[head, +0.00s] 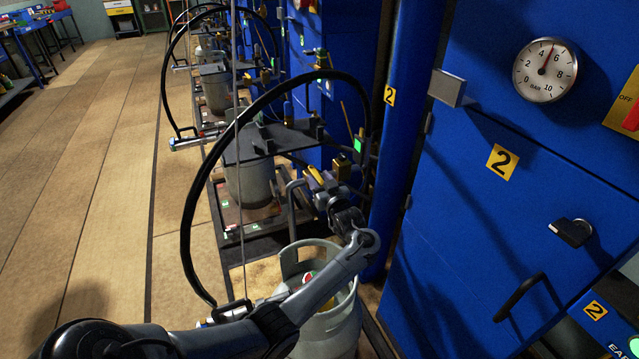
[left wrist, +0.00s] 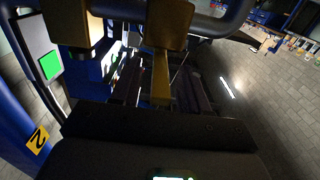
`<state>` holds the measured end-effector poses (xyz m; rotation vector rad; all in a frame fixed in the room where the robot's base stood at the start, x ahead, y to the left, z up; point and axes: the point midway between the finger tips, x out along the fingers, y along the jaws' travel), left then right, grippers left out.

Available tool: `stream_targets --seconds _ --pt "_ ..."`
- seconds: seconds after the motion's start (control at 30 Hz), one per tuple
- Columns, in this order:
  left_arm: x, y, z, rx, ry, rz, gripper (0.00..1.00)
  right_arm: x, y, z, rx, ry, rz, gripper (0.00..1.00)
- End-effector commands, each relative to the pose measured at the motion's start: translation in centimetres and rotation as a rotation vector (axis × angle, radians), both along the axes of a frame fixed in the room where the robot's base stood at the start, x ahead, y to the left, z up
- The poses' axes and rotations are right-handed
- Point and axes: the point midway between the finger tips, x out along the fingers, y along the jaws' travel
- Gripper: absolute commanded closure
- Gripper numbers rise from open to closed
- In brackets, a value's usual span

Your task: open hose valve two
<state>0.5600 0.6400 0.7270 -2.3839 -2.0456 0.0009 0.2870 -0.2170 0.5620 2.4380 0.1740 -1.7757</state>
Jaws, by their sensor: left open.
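The yellow lever (head: 315,172) of a hose valve sits beside the blue cabinet marked 2, above the grey gas cylinder (head: 338,325). I take it to be hose valve two. In the left wrist view a yellow lever (left wrist: 161,75) hangs down in front of the dark gripper body, apparently between the fingers. My left gripper (head: 322,190) is open and close to the lever; contact cannot be told. The fingers are mostly hidden in the head view and dark in the wrist view. My right gripper is not in view.
A black hose (head: 187,200) arches over the station on the left. A small green display (head: 358,146) is beside the valve; it also shows in the left wrist view (left wrist: 49,66). The blue cabinet (head: 440,215) with a gauge (head: 545,70) stands right. Floor (head: 110,180) is open at left.

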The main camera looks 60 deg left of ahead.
Motion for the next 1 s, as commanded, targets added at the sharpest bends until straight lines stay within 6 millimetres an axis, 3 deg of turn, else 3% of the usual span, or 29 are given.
stream_targets --seconds 0.33,0.63,1.0 --pt "0.05 0.33 0.07 0.000 -0.001 0.000 0.55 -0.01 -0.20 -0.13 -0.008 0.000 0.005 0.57" --pt "0.04 0.31 0.05 0.000 -0.001 0.000 1.00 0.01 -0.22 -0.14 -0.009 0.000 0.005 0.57" --pt "-0.01 0.32 0.08 0.000 0.000 -0.004 1.00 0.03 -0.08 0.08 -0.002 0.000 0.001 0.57"
